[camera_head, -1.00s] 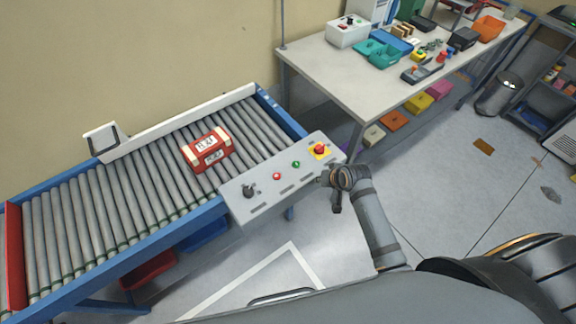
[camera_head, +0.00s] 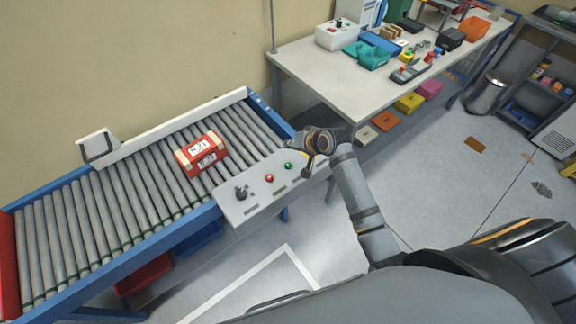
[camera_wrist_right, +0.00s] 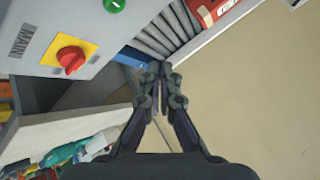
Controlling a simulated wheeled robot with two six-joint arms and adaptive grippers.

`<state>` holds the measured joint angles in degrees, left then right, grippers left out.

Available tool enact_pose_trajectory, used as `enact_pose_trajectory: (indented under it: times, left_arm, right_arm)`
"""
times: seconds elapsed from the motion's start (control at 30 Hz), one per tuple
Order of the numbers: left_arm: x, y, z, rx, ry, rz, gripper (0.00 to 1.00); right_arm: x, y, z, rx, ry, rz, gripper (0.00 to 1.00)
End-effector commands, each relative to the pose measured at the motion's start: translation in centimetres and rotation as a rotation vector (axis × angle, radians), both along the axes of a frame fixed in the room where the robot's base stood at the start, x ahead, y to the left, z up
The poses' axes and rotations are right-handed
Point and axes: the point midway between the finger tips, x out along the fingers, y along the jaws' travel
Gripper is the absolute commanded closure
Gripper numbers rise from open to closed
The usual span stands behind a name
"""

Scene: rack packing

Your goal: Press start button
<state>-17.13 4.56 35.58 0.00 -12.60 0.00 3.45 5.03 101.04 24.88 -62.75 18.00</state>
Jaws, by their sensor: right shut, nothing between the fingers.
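A grey control panel (camera_head: 256,203) is fixed to the near side of the roller conveyor. On it are a green button (camera_head: 288,166), a red button (camera_head: 269,178) and a black knob (camera_head: 241,193). My right gripper (camera_head: 308,169) is shut and empty at the panel's right end, just right of the green button and apart from it. In the right wrist view, the shut fingertips (camera_wrist_right: 162,70) are in the middle. The green button (camera_wrist_right: 115,4) is at the top edge there, and a red switch on a yellow plate (camera_wrist_right: 70,58) is at left. My arm hides that switch in the head view.
A red box with white labels (camera_head: 200,154) lies on the conveyor rollers (camera_head: 130,200). A white worktable (camera_head: 350,85) with bins and parts stands behind my right arm. Coloured bins (camera_head: 409,102) sit under it.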

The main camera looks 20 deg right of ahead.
Motion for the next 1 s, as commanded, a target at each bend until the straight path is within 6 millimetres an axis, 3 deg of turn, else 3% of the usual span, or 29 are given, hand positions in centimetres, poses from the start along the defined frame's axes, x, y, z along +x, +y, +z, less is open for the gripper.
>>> enact_pose_trajectory:
  times: [0.57,0.8,1.0]
  left_arm:
    - [0.0,0.0,-8.1,0.000,0.001,0.000,0.65]
    - [-0.1,0.0,-8.5,0.000,0.002,0.000,0.65]
    - [-0.1,0.0,-8.4,0.000,0.002,0.000,0.65]
  right_arm:
    - [0.0,0.0,-6.8,-0.001,0.000,0.000,1.00]
    - [0.0,0.0,-8.5,-0.001,0.001,0.000,1.00]
    - [0.0,0.0,-8.6,-0.001,0.000,0.000,1.00]
